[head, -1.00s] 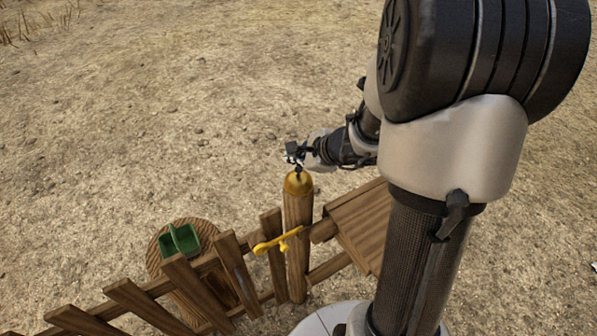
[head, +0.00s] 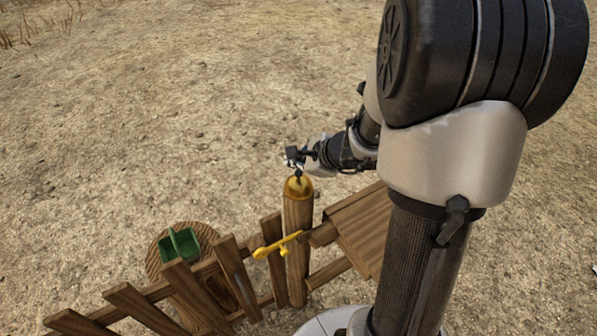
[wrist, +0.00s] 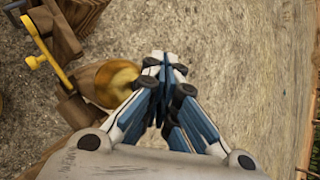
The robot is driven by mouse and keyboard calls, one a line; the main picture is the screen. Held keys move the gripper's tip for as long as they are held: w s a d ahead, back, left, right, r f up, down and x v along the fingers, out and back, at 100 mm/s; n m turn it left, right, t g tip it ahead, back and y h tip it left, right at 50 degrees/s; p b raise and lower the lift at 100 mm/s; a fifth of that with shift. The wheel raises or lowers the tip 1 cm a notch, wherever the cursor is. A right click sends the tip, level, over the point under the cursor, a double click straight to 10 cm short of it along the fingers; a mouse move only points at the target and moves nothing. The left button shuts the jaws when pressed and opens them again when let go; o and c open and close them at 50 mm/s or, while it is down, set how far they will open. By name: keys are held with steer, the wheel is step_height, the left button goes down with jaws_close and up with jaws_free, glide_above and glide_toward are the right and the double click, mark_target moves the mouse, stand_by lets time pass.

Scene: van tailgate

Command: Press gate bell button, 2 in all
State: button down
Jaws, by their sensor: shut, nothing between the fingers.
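The gate bell is a golden dome (head: 299,189) on top of an upright wooden post (head: 298,245). My gripper (head: 297,177) is just above the dome in the head view, pointing down, with its fingertips overlapping the dome's top. In the wrist view the dome (wrist: 106,84) lies left of my gripper's shut fingertips (wrist: 165,66), partly covered by the left finger. The gripper is shut and empty. I cannot tell whether the fingertips touch the dome, and no separate button can be made out.
A yellow latch (head: 277,246) crosses the fence beside the post. It also shows in the wrist view (wrist: 45,55). A green bin (head: 180,243) stands on a round wooden top at left. A wooden panel (head: 352,228) is right of the post. Bare ground lies behind.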

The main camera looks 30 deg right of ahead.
mark_target(297, 175)
steer(key=shift+f, duration=0.1)
steer(key=shift+f+b, duration=0.35)
steer(key=shift+b, duration=0.3)
steer(key=shift+f+b, duration=0.55)
steer(key=shift+b, duration=0.1)
stand_by(0.7)
stand_by(0.3)
steer(key=shift+r+p, duration=0.75)
steer(key=shift+r, duration=0.3)
step_height(297, 175, up, 5)
steer(key=p, duration=0.4)
stand_by(1.6)
